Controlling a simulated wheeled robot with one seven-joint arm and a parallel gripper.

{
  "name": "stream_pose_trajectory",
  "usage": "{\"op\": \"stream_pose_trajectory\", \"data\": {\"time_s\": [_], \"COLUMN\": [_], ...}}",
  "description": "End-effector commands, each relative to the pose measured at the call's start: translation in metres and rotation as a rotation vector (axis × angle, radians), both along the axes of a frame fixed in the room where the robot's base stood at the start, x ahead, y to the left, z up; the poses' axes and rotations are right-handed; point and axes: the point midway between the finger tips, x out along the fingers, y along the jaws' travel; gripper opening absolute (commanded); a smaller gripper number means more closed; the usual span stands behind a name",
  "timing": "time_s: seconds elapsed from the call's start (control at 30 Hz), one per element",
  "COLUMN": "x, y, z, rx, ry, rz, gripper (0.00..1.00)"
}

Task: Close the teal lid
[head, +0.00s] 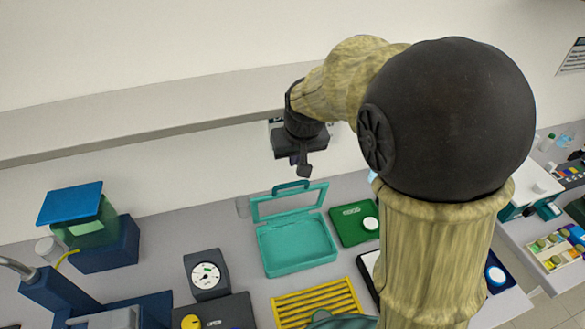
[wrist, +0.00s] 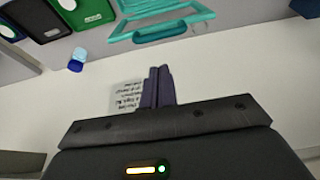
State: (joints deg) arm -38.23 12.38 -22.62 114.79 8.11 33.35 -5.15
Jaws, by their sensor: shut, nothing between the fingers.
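A teal case (head: 297,247) stands open on the grey bench in the head view. Its teal lid (head: 317,194) stands raised at the back edge, a frame around a pale panel with a handle on its upper edge. The lid also shows at the top of the wrist view (wrist: 160,33), apart from the fingers. My gripper (head: 304,170) is above the lid in the head view, fingers together and empty. Its dark closed fingers also show in the wrist view (wrist: 157,88). The exact depth between fingers and lid is hard to tell.
A green box (head: 347,229) stands right of the case, a dial gauge (head: 206,275) to its left, and a yellow rack (head: 315,301) in front. A blue-lidded container (head: 72,204) is far left. The wall and a long ledge (head: 150,108) lie behind.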

Motion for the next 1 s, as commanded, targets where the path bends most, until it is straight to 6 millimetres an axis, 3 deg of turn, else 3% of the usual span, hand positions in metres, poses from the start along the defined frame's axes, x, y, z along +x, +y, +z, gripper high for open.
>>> {"op": "stream_pose_trajectory", "data": {"time_s": [0.17,0.6,1.0], "x": [0.005,0.028,0.032], "y": [0.001,0.008,0.010], "z": [-0.016,-0.080,-0.092], "rx": [-0.002,-0.002,-0.002], "ry": [0.005,0.003,0.000], "rz": [-0.001,0.001,0.002], "gripper": [0.00,0.00,0.00]}}
